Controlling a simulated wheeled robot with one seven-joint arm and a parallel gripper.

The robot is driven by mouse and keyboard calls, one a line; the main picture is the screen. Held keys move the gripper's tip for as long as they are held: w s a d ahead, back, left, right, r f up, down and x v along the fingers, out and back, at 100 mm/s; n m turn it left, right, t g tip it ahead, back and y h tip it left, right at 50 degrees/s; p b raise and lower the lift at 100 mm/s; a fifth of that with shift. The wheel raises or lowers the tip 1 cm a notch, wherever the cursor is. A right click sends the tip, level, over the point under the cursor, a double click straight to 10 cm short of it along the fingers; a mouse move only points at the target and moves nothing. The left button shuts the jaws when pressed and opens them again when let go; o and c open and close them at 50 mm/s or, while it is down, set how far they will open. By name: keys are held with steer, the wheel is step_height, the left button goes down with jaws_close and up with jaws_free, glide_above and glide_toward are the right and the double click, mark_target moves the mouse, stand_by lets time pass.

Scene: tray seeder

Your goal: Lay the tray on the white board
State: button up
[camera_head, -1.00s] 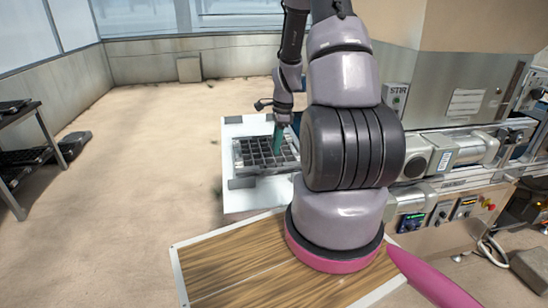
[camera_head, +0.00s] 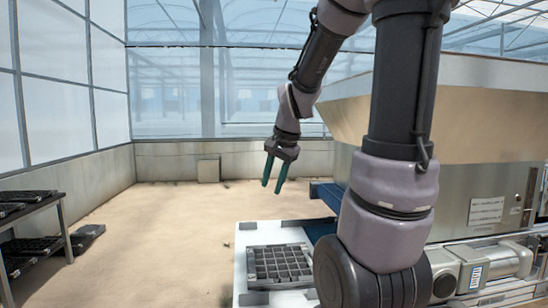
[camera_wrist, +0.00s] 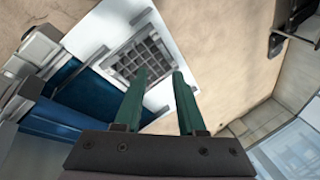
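The black seedling tray (camera_head: 280,265), with a grid of square cells, lies flat on the white board (camera_head: 240,262). In the head view my arm hides the board's right part. The tray also shows in the wrist view (camera_wrist: 141,56), beyond my fingertips, on the white board (camera_wrist: 112,20). My gripper (camera_head: 273,184) is raised well above the tray, fingers pointing down. Its two green fingers are apart with nothing between them, as the wrist view (camera_wrist: 157,82) also shows.
A dark rack (camera_head: 62,225) with several black trays stands at the left, with another black tray (camera_head: 88,238) beside it. A large machine (camera_head: 470,200) stands at the right. A blue surface (camera_head: 325,195) lies behind the board. The floor left of the board is clear.

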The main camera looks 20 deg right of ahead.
steer(key=s+a+r+n+t, duration=0.2)
steer(key=s+a+r+n, duration=0.3)
steer(key=s, duration=0.7)
step_height(320, 180, up, 4)
steer(key=shift+s+f+n+t+y, duration=0.15)
steer(key=shift+n+t+y, duration=0.25)
steer(key=shift+n, duration=0.6)
